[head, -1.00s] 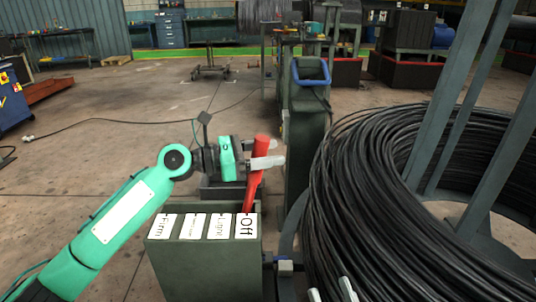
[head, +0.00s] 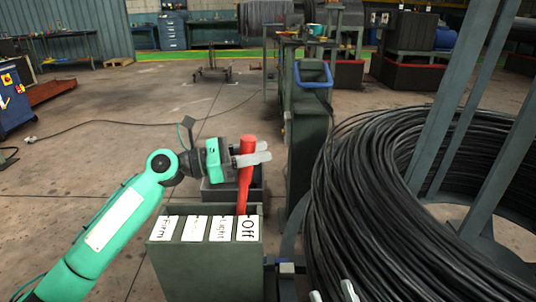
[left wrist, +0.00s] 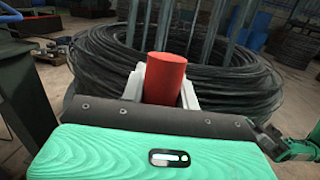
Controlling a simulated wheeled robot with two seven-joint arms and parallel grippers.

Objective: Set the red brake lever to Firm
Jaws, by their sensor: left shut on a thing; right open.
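The red brake lever (head: 243,185) rises from the dark green box (head: 205,275), nearly upright, behind the rightmost label, Off (head: 247,228). Left of Off are the Light label (head: 220,228), a label too small to read (head: 194,228), and the Firm label (head: 167,228) at the far left. My left gripper (head: 258,153) is shut on the lever's upper part; the left wrist view shows the red handle (left wrist: 164,78) between its pale fingers. The lever's foot is hidden behind the box's labelled front. My right gripper (head: 332,293) is open and empty at the bottom edge.
A large coil of black wire (head: 400,210) fills the right side, with grey upright posts.

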